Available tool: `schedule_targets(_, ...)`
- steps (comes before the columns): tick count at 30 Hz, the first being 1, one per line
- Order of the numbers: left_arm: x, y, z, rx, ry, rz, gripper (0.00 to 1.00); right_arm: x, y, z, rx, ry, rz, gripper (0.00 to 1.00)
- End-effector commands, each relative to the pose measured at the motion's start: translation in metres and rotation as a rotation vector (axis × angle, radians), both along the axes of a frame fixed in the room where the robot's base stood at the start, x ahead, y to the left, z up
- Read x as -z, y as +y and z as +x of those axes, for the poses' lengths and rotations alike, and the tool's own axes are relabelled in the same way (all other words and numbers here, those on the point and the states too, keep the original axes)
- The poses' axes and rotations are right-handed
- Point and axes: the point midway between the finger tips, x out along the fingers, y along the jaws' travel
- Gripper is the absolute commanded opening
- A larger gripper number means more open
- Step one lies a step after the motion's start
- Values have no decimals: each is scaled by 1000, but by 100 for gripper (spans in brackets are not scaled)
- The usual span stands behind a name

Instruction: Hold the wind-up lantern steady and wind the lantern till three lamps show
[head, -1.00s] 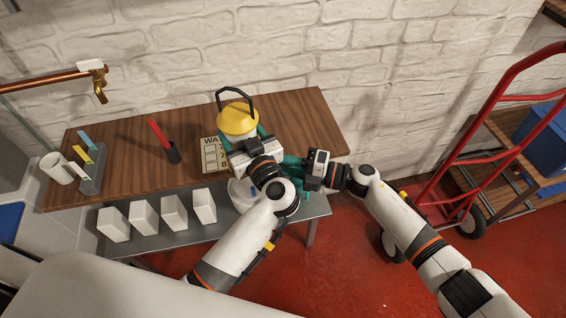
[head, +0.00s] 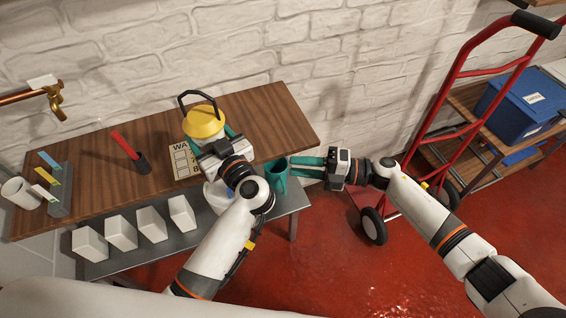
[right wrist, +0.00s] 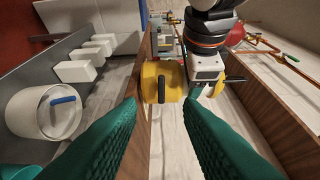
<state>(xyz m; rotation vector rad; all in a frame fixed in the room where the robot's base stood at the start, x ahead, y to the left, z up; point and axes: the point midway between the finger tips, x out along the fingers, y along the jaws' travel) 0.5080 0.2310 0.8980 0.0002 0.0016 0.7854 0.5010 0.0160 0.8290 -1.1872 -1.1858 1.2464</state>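The wind-up lantern (head: 205,123) stands on the wooden table, with a yellow cap and a black carrying loop. My right gripper (head: 294,167) is open and empty, off the table's right end, apart from the lantern.
A teal mug-like vessel (head: 277,177) stands just left of my right fingertips. A lettered card (head: 182,162) is behind the left gripper. White containers (head: 152,225) line the lower shelf. A red hand truck (head: 437,120) stands right.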

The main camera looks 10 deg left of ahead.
Motion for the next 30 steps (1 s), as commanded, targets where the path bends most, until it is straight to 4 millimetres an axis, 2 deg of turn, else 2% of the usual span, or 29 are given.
schedule_targets(4, -3, 0, 0, 0, -6, 1, 14, -1, -7, 0, 0, 0, 1, 33)
schedule_targets(14, -3, 0, 0, 0, -6, 1, 14, -1, -8, 0, 0, 0, 1, 33)
schedule_targets(19, -3, 0, 0, 0, -6, 1, 14, -5, -6, 0, -14, -77, -13, 59)
schedule_targets(21, -3, 0, 0, 0, -6, 1, 14, -11, -4, -1, -35, -202, -36, 65)
schedule_targets(23, -3, 0, 0, 0, -6, 1, 14, -17, -2, -1, -64, -356, -64, 65)
schedule_targets(30, -3, 0, 0, 0, -6, 1, 14, -44, 2, 3, -206, -1082, -192, 65)
